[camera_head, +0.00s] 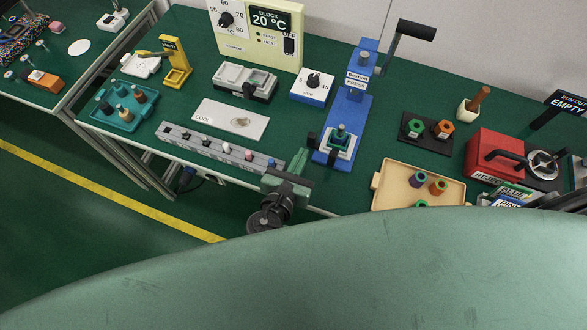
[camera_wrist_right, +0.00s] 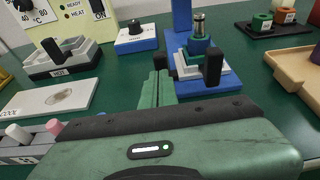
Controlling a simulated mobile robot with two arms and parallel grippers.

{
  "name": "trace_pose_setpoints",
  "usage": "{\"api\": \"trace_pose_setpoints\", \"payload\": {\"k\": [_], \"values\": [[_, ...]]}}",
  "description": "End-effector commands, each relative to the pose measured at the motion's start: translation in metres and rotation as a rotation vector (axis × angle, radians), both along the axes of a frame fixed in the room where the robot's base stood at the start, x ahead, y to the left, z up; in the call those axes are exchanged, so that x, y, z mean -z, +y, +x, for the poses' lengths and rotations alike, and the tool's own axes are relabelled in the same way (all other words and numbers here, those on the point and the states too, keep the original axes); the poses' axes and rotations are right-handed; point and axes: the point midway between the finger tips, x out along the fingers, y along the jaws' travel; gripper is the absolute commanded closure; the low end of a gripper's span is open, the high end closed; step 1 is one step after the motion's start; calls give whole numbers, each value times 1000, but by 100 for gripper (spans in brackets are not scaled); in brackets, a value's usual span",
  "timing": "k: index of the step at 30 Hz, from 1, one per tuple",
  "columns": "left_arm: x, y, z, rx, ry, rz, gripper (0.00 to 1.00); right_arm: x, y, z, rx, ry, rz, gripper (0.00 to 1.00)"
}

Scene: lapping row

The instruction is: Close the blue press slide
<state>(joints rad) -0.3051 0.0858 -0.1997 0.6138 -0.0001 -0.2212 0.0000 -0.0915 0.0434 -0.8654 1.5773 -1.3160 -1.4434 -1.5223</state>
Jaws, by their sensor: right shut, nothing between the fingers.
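The blue press (camera_head: 352,108) stands at the middle of the bench, with a column and a black-gripped lever at its back. Its slide (camera_head: 337,146) sits at the front end of the blue base, apart from the column. It carries a white block, a teal piece with a metal top, and two black upright posts. The slide also shows in the right wrist view (camera_wrist_right: 203,70). My right gripper (camera_head: 303,158) is shut and empty, just front-left of the slide, close to the left post; contact cannot be told. Its fingers show in the right wrist view (camera_wrist_right: 160,82). My left gripper is out of view.
A grey peg rail (camera_head: 215,150) lies left of my gripper, with a COOL plate (camera_head: 230,120) behind it. A blue-white dial box (camera_head: 313,87) stands left of the press. A tan tray (camera_head: 395,190) and a black nut holder (camera_head: 426,133) lie to its right.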

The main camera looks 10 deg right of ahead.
Motion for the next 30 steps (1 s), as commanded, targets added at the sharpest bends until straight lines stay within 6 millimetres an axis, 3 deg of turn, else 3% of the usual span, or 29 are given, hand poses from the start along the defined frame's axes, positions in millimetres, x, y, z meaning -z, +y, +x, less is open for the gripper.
{"api": "trace_pose_setpoints", "payload": {"k": [6, 22, 30], "values": [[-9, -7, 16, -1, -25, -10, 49, -2, -15, 22, -1, 0, 0, 100], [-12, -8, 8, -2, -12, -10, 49, -2, -21, 32, 0, -1, 0, 100], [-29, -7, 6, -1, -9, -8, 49, -5, -59, 87, 2, -2, -4, 100]]}}
